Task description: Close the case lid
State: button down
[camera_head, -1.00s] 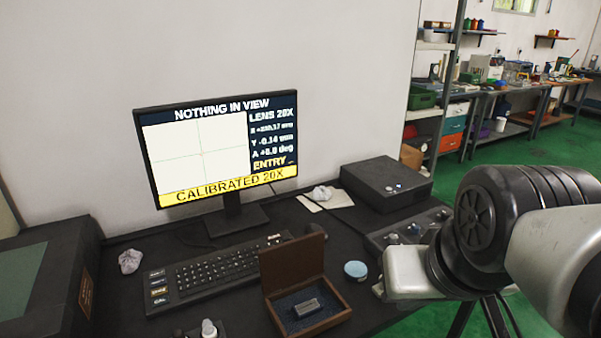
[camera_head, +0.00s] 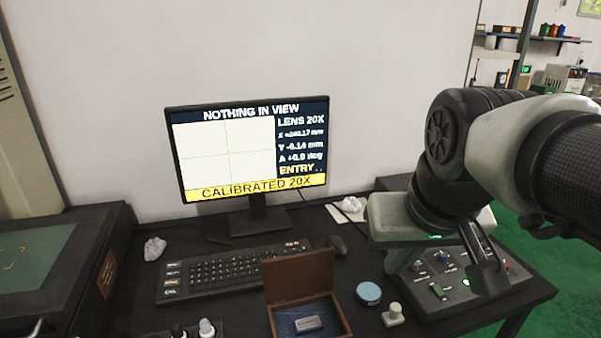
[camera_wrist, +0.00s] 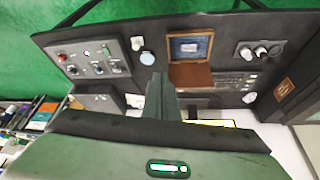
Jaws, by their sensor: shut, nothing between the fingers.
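The small brown wooden case (camera_head: 345,325) stands on the black desk at the bottom middle of the head view. Its lid (camera_head: 299,275) is raised at the back, roughly upright. A grey metal block (camera_head: 309,323) lies on the dark blue lining inside. The wrist view shows the open case from above, with its lid (camera_wrist: 190,75) and blue inside (camera_wrist: 187,47). My gripper (camera_head: 488,280) is to the right of the case, over the control panel, apart from the lid. Its fingers (camera_wrist: 158,80) are together and empty in the wrist view.
A keyboard (camera_head: 225,272) and monitor (camera_head: 250,155) stand behind the case. A light blue round disc (camera_head: 368,293) and a pale knobbed piece (camera_head: 393,315) lie just right of it. The control panel (camera_head: 455,285) with knobs is further right. Two small posts (camera_head: 206,328) stand left.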

jog(key=w+a+r+g+p, duration=0.2)
jog(key=w+a+r+p, duration=0.15)
jog(key=w+r, duration=0.6)
jog(key=w+a+n+g+p, duration=0.1)
jog(key=w+a+p, duration=0.15)
jog(key=w, duration=0.55)
jog(key=w+a+n+g+p, duration=0.1)
jog(key=w+a+p, duration=0.15)
jog(key=w, duration=0.55)
jog(key=w+a+f+g+p, duration=0.2)
jog(key=w+a+f+p, duration=0.4)
jog(key=w+f, duration=0.25)
jog(key=s+a+f+n+g+b, duration=0.1)
jog(key=a+f+g+b, duration=0.15)
jog(key=f, duration=1.15)
jog(key=s+f, duration=0.5)
jog(key=f, duration=0.1)
jog(key=shift+s+d+f+t+h+p, duration=0.2)
jog(key=shift+s+d+t+h+p, duration=0.05)
jog(key=shift+d+t+h+p, duration=0.2)
jog(key=shift+s, duration=0.1)
